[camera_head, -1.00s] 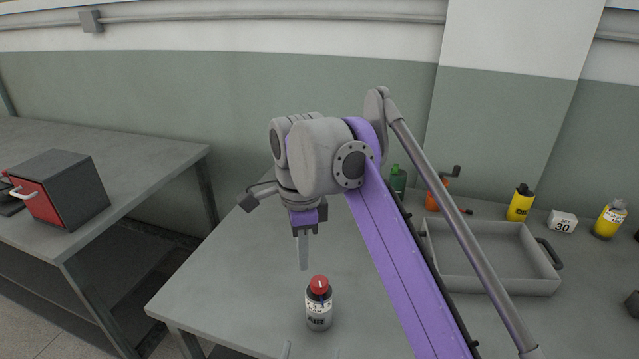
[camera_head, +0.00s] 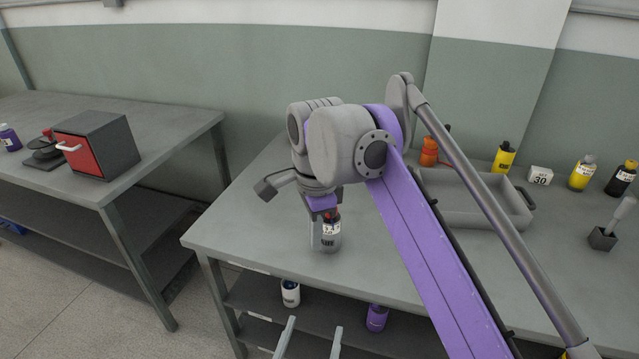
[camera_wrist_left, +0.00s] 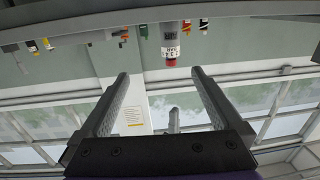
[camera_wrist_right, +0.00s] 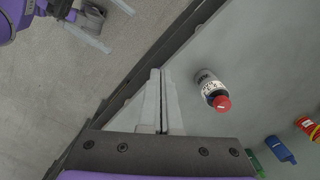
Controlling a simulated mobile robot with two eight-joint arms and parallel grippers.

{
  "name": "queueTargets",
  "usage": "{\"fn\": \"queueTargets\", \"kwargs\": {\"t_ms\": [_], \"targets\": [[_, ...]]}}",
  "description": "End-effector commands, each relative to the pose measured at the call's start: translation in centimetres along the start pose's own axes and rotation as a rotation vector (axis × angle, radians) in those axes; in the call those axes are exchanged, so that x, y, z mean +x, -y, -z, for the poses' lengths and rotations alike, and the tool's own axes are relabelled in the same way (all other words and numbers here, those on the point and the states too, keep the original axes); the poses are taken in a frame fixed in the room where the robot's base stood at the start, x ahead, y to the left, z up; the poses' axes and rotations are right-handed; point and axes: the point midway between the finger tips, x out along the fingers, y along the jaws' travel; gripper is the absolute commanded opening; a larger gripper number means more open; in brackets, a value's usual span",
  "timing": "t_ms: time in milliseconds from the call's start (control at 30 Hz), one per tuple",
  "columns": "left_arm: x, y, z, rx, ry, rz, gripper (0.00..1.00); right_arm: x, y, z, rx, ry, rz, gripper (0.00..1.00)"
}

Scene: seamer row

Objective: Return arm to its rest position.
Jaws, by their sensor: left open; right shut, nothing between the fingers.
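A bottle with a white label and red cap (camera_head: 331,237) stands upright near the front edge of the table. It shows upside down in the left wrist view (camera_wrist_left: 170,42). My right gripper (camera_head: 316,248) points down and overlaps the bottle's left side in the head view. In the right wrist view my right gripper (camera_wrist_right: 160,72) has its fingers together, with the bottle (camera_wrist_right: 208,86) beside them, not between. My left gripper (camera_head: 311,325) is open and empty, low in the head view in front of the table. Its two fingers are wide apart in the left wrist view (camera_wrist_left: 160,72).
A grey tray (camera_head: 470,216) is at the right, with a yellow bottle (camera_head: 503,158) and a "30" block (camera_head: 540,175) behind it. Another table at the left holds a red-fronted box (camera_head: 97,145). Bottles stand on the shelf below (camera_head: 290,293).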

Motion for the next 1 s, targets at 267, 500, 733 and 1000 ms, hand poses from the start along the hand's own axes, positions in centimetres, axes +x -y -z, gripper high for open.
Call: {"fn": "queueTargets", "kwargs": {"t_ms": [267, 500, 733, 1000], "targets": [[-0.1, 0.3, -2.0, -0.005, 0.200, -0.146, 1.00, 4.4, -5.3, 5.0, -0.328, -0.028, 0.092, 0.00], [-3.8, 4.1, -6.7, -0.037, 0.587, -0.138, 1.00, 12.2, -14.6, 8.7, -0.720, -0.124, 0.177, 0.00], [-9.8, 9.2, -9.8, -0.091, 0.919, 0.026, 1.00, 19.4, -22.9, 9.9, -1.015, -0.236, 0.206, 0.00], [-15.9, 13.1, -8.6, -0.144, 1.138, 0.224, 1.00, 22.6, -29.0, 10.0, -1.223, -0.339, 0.206, 0.00]]}}
